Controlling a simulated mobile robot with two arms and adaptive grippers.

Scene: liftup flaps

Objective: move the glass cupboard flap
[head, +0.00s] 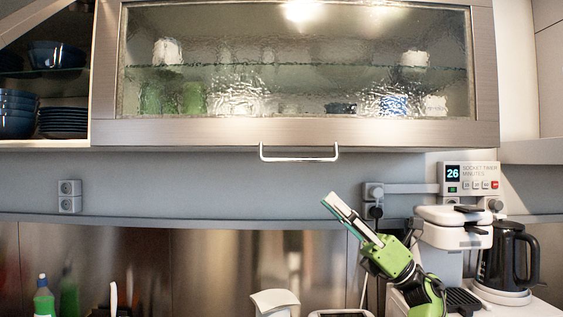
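The glass cupboard flap (296,133) fills the upper middle of the head view. It has a grey frame around a textured glass pane (300,45) and looks closed over the cupboard. A thin bar handle (299,159) hangs below its bottom edge. My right gripper (332,205), on a green arm, is below and slightly right of the handle, apart from it, its fingers pointing up and left. The fingers look close together from this angle, but I cannot tell whether they are open or shut. They hold nothing visible. My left gripper is not in view.
An open cupboard with dark bowls (16,113) and plates (63,122) is at left. A coffee machine (452,228) and black kettle (508,258) stand at lower right, close to my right arm. A green bottle (43,298) is at lower left. The space under the handle is clear.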

